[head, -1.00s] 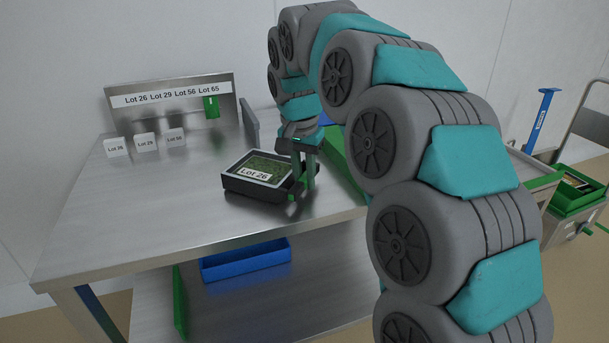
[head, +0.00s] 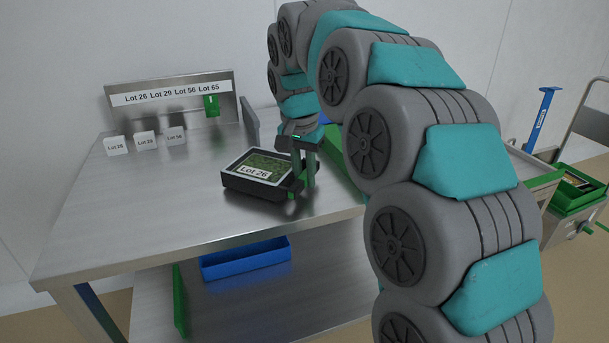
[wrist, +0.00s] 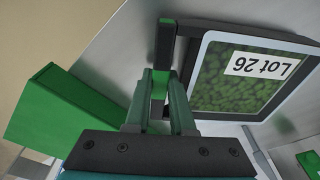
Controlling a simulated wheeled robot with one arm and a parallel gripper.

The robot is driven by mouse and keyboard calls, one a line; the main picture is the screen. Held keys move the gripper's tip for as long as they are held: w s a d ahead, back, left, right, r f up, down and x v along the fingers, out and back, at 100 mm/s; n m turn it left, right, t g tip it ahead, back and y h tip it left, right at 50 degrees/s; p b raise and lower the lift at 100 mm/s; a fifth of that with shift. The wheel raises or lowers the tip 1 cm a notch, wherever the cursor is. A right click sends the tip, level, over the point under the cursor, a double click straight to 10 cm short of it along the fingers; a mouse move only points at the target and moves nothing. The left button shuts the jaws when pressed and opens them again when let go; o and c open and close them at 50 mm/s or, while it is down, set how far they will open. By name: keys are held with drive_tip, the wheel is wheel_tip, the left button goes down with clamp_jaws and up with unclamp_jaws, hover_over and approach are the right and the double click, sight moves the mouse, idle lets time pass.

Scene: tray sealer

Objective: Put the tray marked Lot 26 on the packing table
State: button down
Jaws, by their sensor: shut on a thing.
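The tray marked Lot 26 (head: 235,185) is black with a clear top over green contents and a white label. It is at the table's right part in the head view, and it shows large in the wrist view (wrist: 189,92). My gripper (head: 297,188) is at the tray's right end, shut on its handle tab, with the fingers (wrist: 163,85) pointing down beside the tray in the head view. The tray looks level and at or very near the tabletop; I cannot tell whether it touches. The packing table (head: 130,205) is a steel table.
Small cards for Lot 26 (head: 116,146), Lot 29 (head: 145,140) and Lot 56 (head: 176,136) stand at the back left, before a label board (head: 170,95). A blue bin (head: 245,260) is on the lower shelf. A green container (wrist: 65,110) lies beside my gripper. The table's left and front are clear.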

drive_tip(key=c, duration=0.7)
unclamp_jaws()
drive_tip(key=c, duration=0.3)
drive_tip(key=shift+r, duration=0.1)
drive_tip(key=shift+r+p, duration=1.55)
drive_tip(key=shift+r, duration=1.85)
drive_tip(key=s+d+f+n+g, duration=0.1)
drive_tip(key=s+f, duration=0.4)
drive_tip(key=s, duration=0.7)
drive_tip(key=s+d+f+n+g, duration=0.1)
drive_tip(key=s+d+f+n, duration=0.2)
drive_tip(key=s, duration=0.9)
drive_tip(key=s+d+f+n+g, duration=0.1)
drive_tip(key=s+d+f, duration=0.5)
drive_tip(key=s+f, duration=0.3)
drive_tip(key=s, duration=0.4)
drive_tip(key=shift+d+f+n+y, duration=0.2)
drive_tip(key=shift+n+y, duration=0.2)
